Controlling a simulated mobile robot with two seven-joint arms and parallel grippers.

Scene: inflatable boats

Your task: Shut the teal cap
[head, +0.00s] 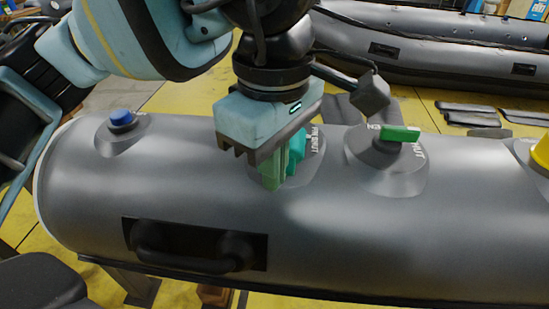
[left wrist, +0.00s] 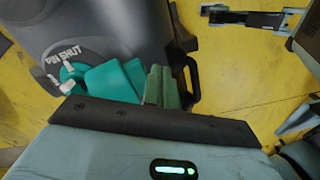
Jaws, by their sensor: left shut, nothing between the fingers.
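The teal cap (head: 297,148) sits on a round grey valve mount on top of the grey inflatable tube (head: 340,235). In the head view it is partly hidden behind my left gripper (head: 271,178). In the left wrist view the teal cap (left wrist: 115,80) shows a blocky lever on a round teal base, near printed letters that include "SHUT". My left gripper also shows there (left wrist: 161,88); its pale green fingers are shut and empty, right beside the lever. I cannot tell whether they touch it. My right gripper is not in view.
A green lever (head: 400,133) sits on another mount to the right, a blue cap (head: 121,117) to the left, and a yellow part (head: 541,152) at the right edge. A black handle (head: 190,255) is on the tube's near side. Another grey boat (head: 440,62) lies behind.

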